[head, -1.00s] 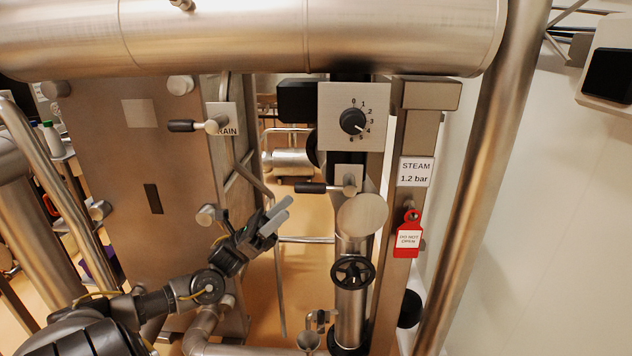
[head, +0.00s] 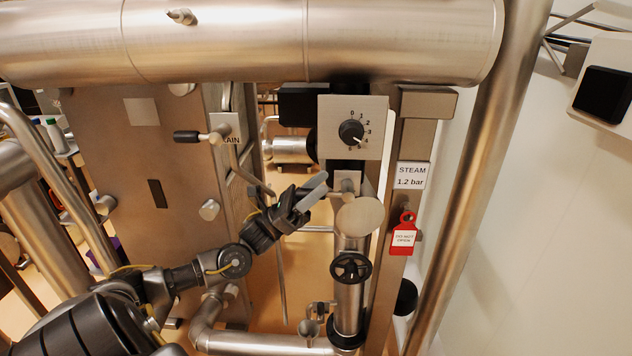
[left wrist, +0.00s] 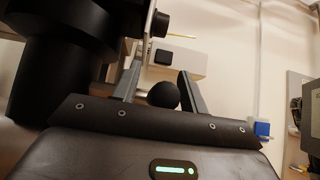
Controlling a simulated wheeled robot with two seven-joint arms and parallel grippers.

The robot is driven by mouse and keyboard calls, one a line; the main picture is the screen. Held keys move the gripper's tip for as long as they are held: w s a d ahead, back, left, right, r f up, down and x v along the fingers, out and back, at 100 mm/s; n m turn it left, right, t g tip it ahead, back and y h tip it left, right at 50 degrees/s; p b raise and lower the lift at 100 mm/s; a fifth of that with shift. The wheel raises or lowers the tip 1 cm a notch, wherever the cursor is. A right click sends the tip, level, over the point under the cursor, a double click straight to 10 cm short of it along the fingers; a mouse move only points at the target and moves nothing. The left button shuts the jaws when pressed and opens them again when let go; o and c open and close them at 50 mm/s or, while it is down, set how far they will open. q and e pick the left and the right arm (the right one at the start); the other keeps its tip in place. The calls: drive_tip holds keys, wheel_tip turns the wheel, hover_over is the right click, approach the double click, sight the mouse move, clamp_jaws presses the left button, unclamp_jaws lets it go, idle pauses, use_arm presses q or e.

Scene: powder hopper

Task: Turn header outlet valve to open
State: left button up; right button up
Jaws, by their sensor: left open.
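A lever valve with a steel hub (head: 346,181) sits on the vertical pipe below the dial box. Its black grip, pointing left, is mostly hidden behind my left gripper (head: 309,183). The left gripper is open, with its fingers just left of the hub. In the left wrist view, a round black end (left wrist: 163,95), apparently the lever's grip, shows between the two open fingers (left wrist: 159,72). I cannot tell whether they touch it. A black handwheel (head: 351,267) is lower on the same pipe. No label naming the header outlet valve is readable. My right gripper is not in view.
A dial box (head: 352,128) is above the lever. A drain lever (head: 187,137) is on the left panel. A steam sign (head: 411,176) and a red "do not open" tag (head: 404,236) hang at right. A large horizontal pipe (head: 250,40) crosses the top.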

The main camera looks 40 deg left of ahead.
use_arm(q)
drive_tip(key=shift+c, duration=0.4)
clamp_jaws()
drive_tip(key=shift+r, duration=0.1)
drive_tip(key=shift+d+r+g+y, duration=0.1)
drive_tip(key=shift+r+g+y, duration=0.35)
drive_tip(key=shift+y, duration=0.25)
drive_tip(key=shift+w+d+r+g+y, duration=0.15)
drive_tip(key=shift+r+g+y, duration=0.15)
drive_tip(key=shift+g+y, duration=0.2)
drive_tip(key=shift+w+d+r+g+y+b, duration=0.3)
drive_tip(key=shift+r+g+y+b, duration=0.25)
drive_tip(key=shift+y, duration=0.25)
drive_tip(key=shift+w+d+r+g+y+b, duration=0.15)
drive_tip(key=shift+d+r+g+y+b, duration=0.15)
drive_tip(key=shift+g+y+b, duration=0.4)
drive_tip(key=shift+r, duration=0.1)
